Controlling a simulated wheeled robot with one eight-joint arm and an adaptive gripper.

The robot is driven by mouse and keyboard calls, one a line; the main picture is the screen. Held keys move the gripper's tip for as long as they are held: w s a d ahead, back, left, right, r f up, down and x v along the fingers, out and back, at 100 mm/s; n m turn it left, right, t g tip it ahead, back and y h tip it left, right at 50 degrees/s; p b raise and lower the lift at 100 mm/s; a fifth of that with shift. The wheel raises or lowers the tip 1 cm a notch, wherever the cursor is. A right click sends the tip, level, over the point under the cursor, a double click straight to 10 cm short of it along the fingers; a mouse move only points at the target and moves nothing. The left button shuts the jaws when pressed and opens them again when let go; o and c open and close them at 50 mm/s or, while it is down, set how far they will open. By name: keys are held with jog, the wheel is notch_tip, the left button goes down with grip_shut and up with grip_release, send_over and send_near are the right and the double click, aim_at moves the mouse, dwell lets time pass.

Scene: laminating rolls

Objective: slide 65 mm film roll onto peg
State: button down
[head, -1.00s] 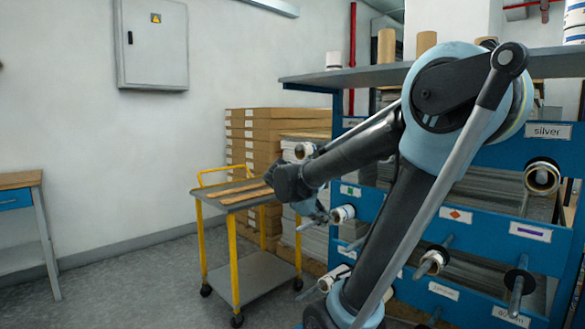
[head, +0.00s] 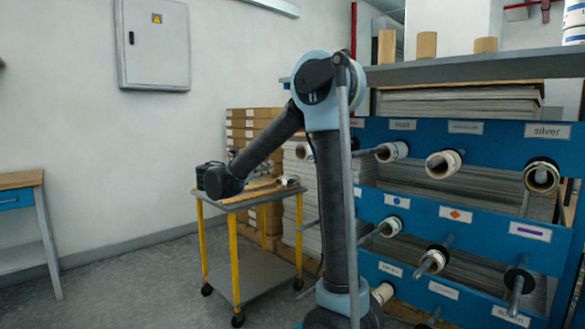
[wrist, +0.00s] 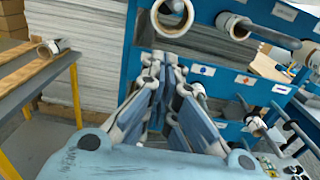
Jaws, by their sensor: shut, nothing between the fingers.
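A short white roll with a brown core (wrist: 48,50) lies on the cart top in the wrist view, against the wooden boards. A small pale roll-like shape (head: 289,181) at the cart's right end in the head view looks like the same roll. No width can be read on it. My gripper (wrist: 158,66) is shut and empty, in front of the rack and right of the cart in the wrist view. In the head view my own wrist hides its fingers. The blue rack (head: 480,213) carries several pegs. A peg with a black collar (head: 518,281) sits below the purple-bar label. Which peg is meant cannot be told.
Rolls sit on upper pegs, such as one under the silver label (head: 541,179) and one left of it (head: 443,164). Pegs stick out toward the aisle. The yellow-legged cart (head: 256,268) stands left of the rack. Stacked boxes (head: 246,126) are behind it. The floor at left is clear.

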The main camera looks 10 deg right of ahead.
jog(key=x, duration=1.4)
jog(key=shift+w+a, duration=0.1)
jog(key=shift+w, duration=0.05)
